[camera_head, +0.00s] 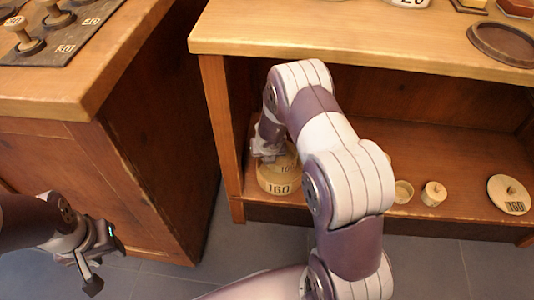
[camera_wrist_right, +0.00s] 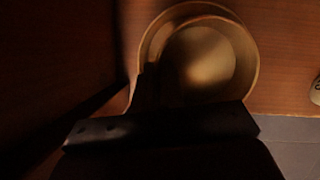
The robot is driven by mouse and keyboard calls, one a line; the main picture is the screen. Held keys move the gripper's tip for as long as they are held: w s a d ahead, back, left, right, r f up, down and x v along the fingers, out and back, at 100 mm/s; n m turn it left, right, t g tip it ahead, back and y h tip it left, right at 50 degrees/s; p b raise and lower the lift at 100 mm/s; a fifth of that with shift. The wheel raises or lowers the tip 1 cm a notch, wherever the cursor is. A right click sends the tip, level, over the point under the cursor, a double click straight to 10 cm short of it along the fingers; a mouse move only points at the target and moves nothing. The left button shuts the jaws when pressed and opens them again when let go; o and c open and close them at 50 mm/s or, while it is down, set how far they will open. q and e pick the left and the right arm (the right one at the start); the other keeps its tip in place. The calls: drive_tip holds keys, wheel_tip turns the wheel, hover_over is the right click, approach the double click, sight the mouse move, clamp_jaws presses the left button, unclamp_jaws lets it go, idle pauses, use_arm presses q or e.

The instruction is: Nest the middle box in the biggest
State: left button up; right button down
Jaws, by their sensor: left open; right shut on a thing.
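The biggest box (camera_head: 279,187), a round pale wooden one marked 160, stands at the left end of the cabinet's lower shelf. The middle box (camera_head: 288,167), also round and with a partly hidden number, shows within its rim. In the right wrist view the rim of the middle box (camera_wrist_right: 253,62) lies inside the rim of the biggest box (camera_wrist_right: 172,15), off centre. How deep it sits I cannot tell. My right gripper (camera_head: 269,153) is shut on the middle box's wall at its left side. My left gripper (camera_head: 103,262) is open and empty, low at the left, away from the boxes.
A small open box (camera_head: 403,191), a small knobbed piece (camera_head: 433,193) and a knobbed lid marked 160 (camera_head: 510,195) lie further right on the shelf (camera_head: 462,165). The cabinet top (camera_head: 390,40) overhangs it. A side counter (camera_head: 75,85) with spools stands left.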

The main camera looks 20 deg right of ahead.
drive_tip(key=shift+f, duration=0.1)
idle(0.3)
drive_tip(key=shift+f+b, duration=0.35)
drive_tip(key=shift+b, duration=0.05)
drive_tip(key=shift+f, duration=0.2)
idle(0.3)
drive_tip(key=shift+f+b, duration=0.25)
drive_tip(key=shift+b, duration=0.15)
idle(0.4)
drive_tip(key=c, duration=0.8)
unclamp_jaws()
drive_tip(key=shift+o, duration=0.2)
drive_tip(key=shift+r, duration=0.15)
